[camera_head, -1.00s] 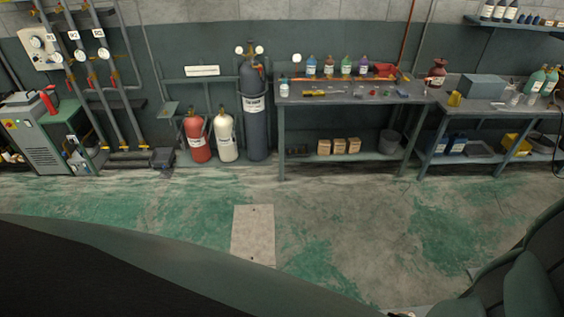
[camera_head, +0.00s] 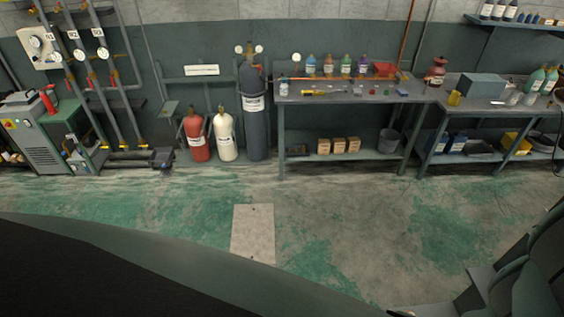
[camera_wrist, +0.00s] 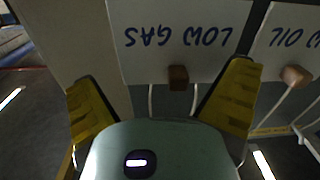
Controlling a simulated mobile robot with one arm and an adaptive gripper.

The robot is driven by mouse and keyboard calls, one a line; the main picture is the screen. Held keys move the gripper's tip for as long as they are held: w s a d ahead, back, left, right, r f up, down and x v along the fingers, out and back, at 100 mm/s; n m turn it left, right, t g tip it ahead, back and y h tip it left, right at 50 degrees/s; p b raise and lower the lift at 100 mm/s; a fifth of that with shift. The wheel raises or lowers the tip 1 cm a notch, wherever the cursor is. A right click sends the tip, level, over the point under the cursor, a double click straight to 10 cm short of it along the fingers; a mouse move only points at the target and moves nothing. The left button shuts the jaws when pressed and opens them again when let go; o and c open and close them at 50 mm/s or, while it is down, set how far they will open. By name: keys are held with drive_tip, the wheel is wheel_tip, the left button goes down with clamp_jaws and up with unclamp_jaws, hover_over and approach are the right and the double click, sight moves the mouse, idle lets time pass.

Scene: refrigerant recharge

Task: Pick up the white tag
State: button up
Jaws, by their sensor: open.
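Two white tags show close up in the wrist view, their lettering upside down. One tag (camera_wrist: 140,62) reads "LOW GAS" and hangs over the space between my fingers. The other tag (camera_wrist: 272,52) reads "LOW OIL" and is cut off by the right edge. A small brown block (camera_wrist: 178,77) sits at the edge of the "LOW GAS" tag, and another brown knob (camera_wrist: 296,76) sits by the second. My gripper (camera_wrist: 162,98) is open, with its yellow fingers on either side of the brown block. Contact with the tag cannot be told. My gripper is not seen in the head view.
A workbench (camera_head: 350,98) with bottles and tools stands at the back wall. A dark gas cylinder (camera_head: 254,125), a red cylinder (camera_head: 196,140) and a white one (camera_head: 225,138) stand left of it. Pipes with gauges line the left wall.

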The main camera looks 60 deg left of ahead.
clamp_jaws()
idle(0.7)
